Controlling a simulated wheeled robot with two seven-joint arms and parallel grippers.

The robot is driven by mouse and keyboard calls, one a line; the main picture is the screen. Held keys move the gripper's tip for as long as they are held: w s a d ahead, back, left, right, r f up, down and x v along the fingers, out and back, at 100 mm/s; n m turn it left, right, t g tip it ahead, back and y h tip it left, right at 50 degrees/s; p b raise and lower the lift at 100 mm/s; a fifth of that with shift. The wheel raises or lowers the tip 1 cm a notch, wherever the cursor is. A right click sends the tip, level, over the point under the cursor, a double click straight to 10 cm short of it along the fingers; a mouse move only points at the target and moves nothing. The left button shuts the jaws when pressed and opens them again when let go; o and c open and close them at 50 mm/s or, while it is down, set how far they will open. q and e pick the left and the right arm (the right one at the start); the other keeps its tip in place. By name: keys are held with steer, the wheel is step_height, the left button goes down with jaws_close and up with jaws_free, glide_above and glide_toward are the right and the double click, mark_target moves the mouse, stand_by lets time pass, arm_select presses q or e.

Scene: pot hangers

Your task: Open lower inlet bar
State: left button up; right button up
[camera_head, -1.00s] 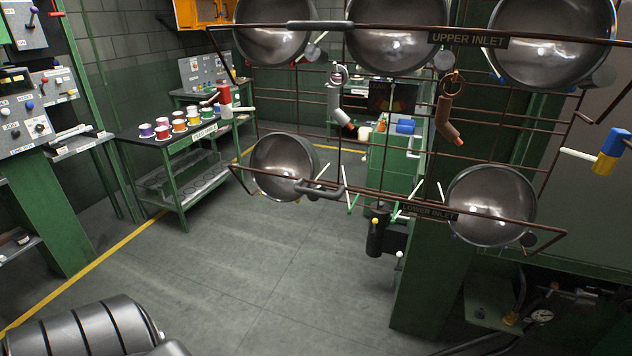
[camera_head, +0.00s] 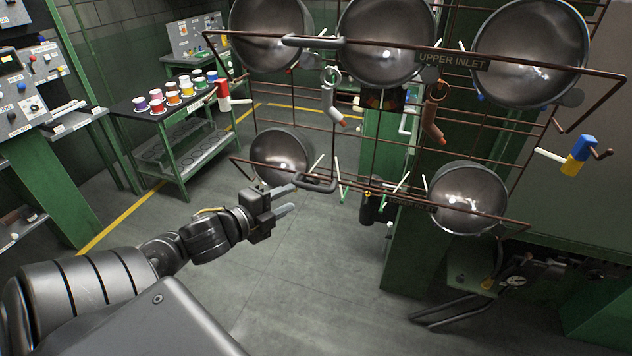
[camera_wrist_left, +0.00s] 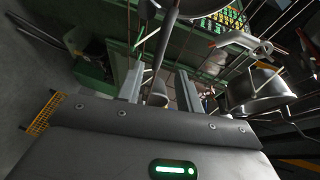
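The lower inlet bar (camera_head: 470,213) is a thin brown bar running in front of two lower steel pots (camera_head: 281,156) (camera_head: 468,197) in the head view. A grey handle (camera_head: 317,186) sits on its left part. My left gripper (camera_head: 292,197) is just left of that handle in the picture, with its fingers pointing toward it. Its fingers are apart, with nothing seen between them; any contact with the handle cannot be told. The left wrist view also shows the open left gripper (camera_wrist_left: 160,88). My right gripper is out of view.
The upper inlet bar (camera_head: 530,68), with its label, crosses in front of the large upper pots (camera_head: 387,40). Wire racks and hanging hooks stand behind the bars. A green table (camera_head: 188,135) with coloured cups is at the left. The floor around my left arm is clear.

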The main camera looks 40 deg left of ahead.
mark_target(309, 189)
arm_select(q)
steer(key=w+b, duration=0.1)
steer(key=w, duration=0.2)
steer(key=w+f+b, duration=0.1)
steer(key=w+b, duration=0.1)
steer(key=w, duration=0.1)
steer(key=w+b, duration=0.1)
steer(key=w, duration=0.2)
steer(key=shift+w+d+f, duration=0.15)
steer(key=shift+d+f, duration=0.05)
steer(key=shift+f, duration=0.05)
steer(key=shift+w+d+f, duration=0.1)
steer(key=shift+w+f, duration=0.2)
steer(key=shift+w, duration=0.4)
steer(key=c, duration=0.7)
jaws_close()
